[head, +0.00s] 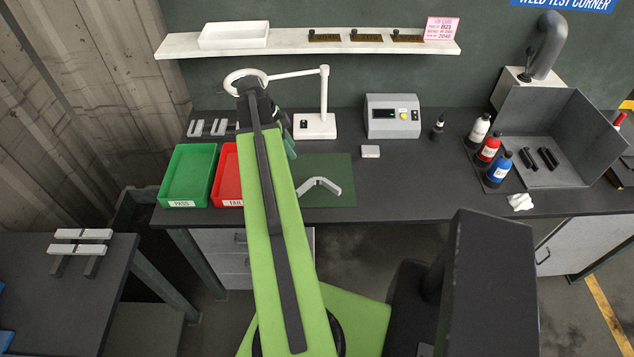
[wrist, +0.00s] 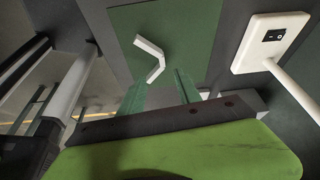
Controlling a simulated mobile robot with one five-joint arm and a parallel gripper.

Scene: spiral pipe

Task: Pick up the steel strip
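A pale bent steel strip (head: 320,185) lies on the green mat (head: 340,165) on the bench, right of my arm in the head view. In the wrist view the bent strip (wrist: 151,58) shows just past my fingertips, with its near end lined up between them. My gripper (wrist: 160,80) is open, its two green fingers apart with nothing between them. I cannot tell its exact height above the mat. In the head view my arm hides most of the gripper and possibly part of the strip.
A red tray (head: 227,175) and a green tray (head: 188,175) stand left of the mat. A magnifier lamp base (head: 314,127) and a control box (head: 393,117) stand behind it. Flat strips rest on a rack (head: 80,242) at the left table. Bottles (head: 488,148) stand far right.

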